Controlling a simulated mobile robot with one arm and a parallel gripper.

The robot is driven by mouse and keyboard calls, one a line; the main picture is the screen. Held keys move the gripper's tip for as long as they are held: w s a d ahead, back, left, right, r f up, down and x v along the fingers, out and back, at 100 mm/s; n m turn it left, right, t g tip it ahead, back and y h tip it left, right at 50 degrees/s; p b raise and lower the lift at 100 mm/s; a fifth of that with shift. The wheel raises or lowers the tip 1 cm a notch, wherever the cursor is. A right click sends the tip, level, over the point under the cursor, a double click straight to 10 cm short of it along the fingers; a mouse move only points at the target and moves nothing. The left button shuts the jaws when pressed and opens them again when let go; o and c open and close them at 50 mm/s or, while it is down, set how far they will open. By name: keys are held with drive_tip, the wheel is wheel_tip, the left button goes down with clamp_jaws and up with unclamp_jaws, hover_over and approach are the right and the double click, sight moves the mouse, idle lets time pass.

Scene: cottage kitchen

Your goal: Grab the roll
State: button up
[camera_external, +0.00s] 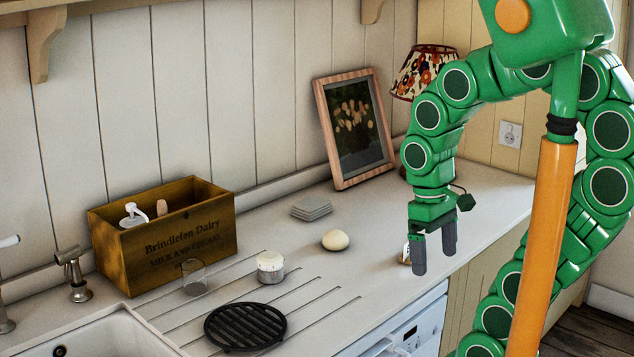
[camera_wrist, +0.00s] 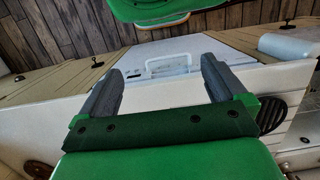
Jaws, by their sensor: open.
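The roll (camera_external: 335,240) is a small, pale, rounded bun on the white countertop, right of the middle, in the external view. Nothing touches it. My gripper (camera_external: 433,257) points down, to the right of the roll and apart from it, near the counter's front edge. Its two dark fingers are spread with nothing between them. In the wrist view the gripper (camera_wrist: 160,88) is also open and empty, with the counter edge and a white appliance front beyond it. I cannot make out the roll in the wrist view.
Grey coasters (camera_external: 311,209) lie behind the roll. A lidded jar (camera_external: 270,267), a glass (camera_external: 193,277), a black trivet (camera_external: 245,326) and a wooden crate (camera_external: 165,235) stand to the left. A leaning picture frame (camera_external: 354,128) is behind. A small item (camera_external: 405,251) is partly hidden by my gripper.

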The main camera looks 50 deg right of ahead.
drive_tip(key=w+a+m+y, duration=0.3)
drive_tip(key=w+m+y, duration=0.15)
drive_tip(key=w, duration=0.65)
drive_tip(key=m+t+y, duration=0.4)
drive_tip(key=m+y, duration=0.3)
drive_tip(key=m, duration=0.6)
hover_over(341, 237)
drive_tip(key=s+a, duration=0.5)
drive_tip(key=s, duration=0.1)
wheel_tip(341, 237, down, 6)
drive_tip(key=w+d+f+m+t, duration=0.1)
drive_tip(key=d+f+m, duration=0.1)
drive_tip(key=d, duration=0.2)
drive_tip(key=w+d+f+m+t, duration=0.1)
drive_tip(key=d+f+m, duration=0.1)
drive_tip(key=d, duration=0.2)
drive_tip(key=w+d+f+m+t, duration=0.1)
drive_tip(key=d+f+m+t, duration=0.1)
drive_tip(key=d, duration=0.2)
drive_tip(key=shift+w+d+f, duration=0.25)
drive_tip(key=shift+w+f, duration=0.05)
drive_tip(key=shift+w, duration=0.05)
drive_tip(key=shift+w+f, duration=0.1)
drive_tip(key=shift+x, duration=3.75)
drive_tip(key=shift+w, duration=0.15)
drive_tip(key=c, duration=0.8)
